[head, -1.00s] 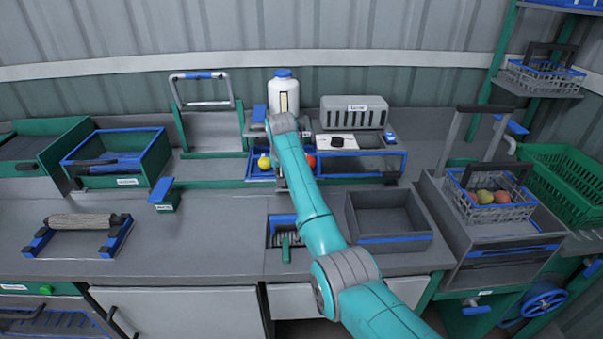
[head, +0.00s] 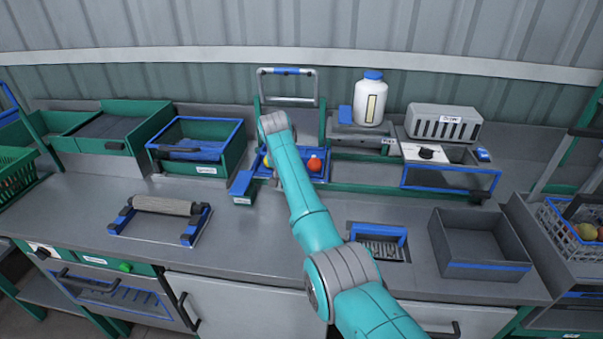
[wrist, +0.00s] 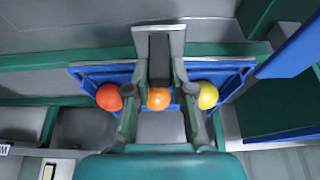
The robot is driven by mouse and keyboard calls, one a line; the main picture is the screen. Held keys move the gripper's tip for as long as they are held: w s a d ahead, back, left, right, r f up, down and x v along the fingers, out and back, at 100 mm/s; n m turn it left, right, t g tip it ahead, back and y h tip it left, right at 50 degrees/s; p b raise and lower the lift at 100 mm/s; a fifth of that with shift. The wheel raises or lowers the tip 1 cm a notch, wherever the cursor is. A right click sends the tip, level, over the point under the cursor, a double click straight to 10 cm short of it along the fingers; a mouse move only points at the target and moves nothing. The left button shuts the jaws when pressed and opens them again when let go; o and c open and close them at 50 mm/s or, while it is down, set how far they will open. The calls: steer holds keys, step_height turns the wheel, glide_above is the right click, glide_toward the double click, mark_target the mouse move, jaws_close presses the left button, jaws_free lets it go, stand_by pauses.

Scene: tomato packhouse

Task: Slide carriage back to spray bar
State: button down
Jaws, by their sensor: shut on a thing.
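The carriage is a blue tray (head: 322,178) on the green rail (head: 345,188), in front of a silver arch with a blue band (head: 287,72), which looks like the spray bar. In the wrist view the carriage (wrist: 88,73) holds a red tomato (wrist: 109,97), an orange one (wrist: 158,98) and a yellow one (wrist: 208,95). My gripper (wrist: 159,76) is shut on the carriage's dark grey upright handle (wrist: 159,52). In the head view my arm hides the gripper and part of the carriage.
A white bottle (head: 371,105) and a grey vented box (head: 443,124) stand right of the arch. A blue-framed station (head: 450,179) sits right along the rail. The front counter has free room.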

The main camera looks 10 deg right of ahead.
steer(key=shift+w+a+r, duration=0.1)
steer(key=shift+w+a, duration=0.15)
steer(key=shift+a, duration=0.55)
steer(key=shift+w+a, duration=0.2)
steer(key=shift+a, duration=0.55)
steer(key=c, duration=1)
jaws_free()
steer(key=shift+a, duration=0.2)
steer(key=shift+d, duration=0.1)
steer(key=shift+r, duration=0.2)
steer(key=v, duration=1.1)
steer(key=shift+s+r, duration=0.2)
